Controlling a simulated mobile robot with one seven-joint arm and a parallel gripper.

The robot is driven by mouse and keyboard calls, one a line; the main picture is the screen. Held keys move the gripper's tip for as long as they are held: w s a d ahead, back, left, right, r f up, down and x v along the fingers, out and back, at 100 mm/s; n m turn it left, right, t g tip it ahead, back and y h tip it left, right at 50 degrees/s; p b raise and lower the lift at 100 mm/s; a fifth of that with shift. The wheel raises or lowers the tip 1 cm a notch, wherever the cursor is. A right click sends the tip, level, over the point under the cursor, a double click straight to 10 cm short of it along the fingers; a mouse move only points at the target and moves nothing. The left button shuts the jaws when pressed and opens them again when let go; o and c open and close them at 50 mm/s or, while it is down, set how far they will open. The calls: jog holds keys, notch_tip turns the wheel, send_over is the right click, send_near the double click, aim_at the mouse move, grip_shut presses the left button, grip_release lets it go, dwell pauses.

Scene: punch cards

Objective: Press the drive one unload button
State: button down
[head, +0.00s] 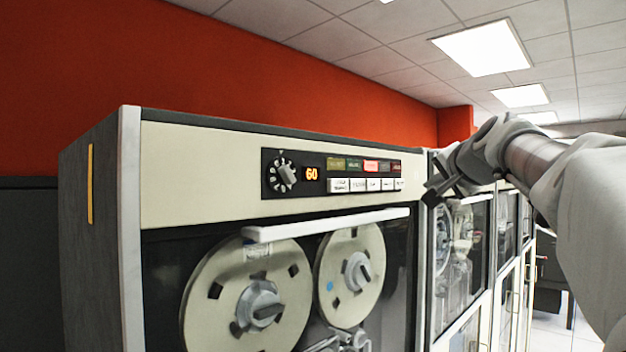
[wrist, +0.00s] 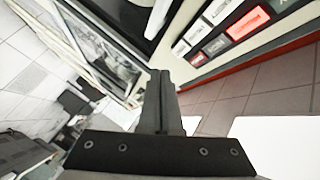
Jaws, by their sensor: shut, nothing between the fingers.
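The tape drive cabinet (head: 200,171) stands in front of me, with a control panel (head: 325,161) near its top. The panel has a knob (head: 283,174), an orange 60 display (head: 312,174), a row of coloured indicators with one lit red-orange (head: 371,166), and a row of white buttons (head: 358,185) below. Their lettering is too small to read, so I cannot tell which is unload. My gripper (head: 430,196) is to the right of the panel, apart from the buttons. In the wrist view my gripper (wrist: 160,75) is shut and empty, with the lit indicator (wrist: 248,23) and white buttons (wrist: 197,59) beyond it.
Two tape reels (head: 205,300) (head: 333,300) sit behind the drive's window, under a white handle bar (head: 325,224). More tape cabinets (head: 470,235) continue to the right. Open floor shows at the far right.

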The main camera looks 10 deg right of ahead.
aim_at(393, 189)
jog(key=w+a+p, duration=0.4)
jog(key=w, duration=0.1)
dwell(0.3)
jog(key=shift+p, duration=0.3)
dwell(1.6)
jog(key=shift+w+a+p, duration=0.25)
jog(key=shift+w+p, duration=0.05)
jog(key=shift+w, duration=0.05)
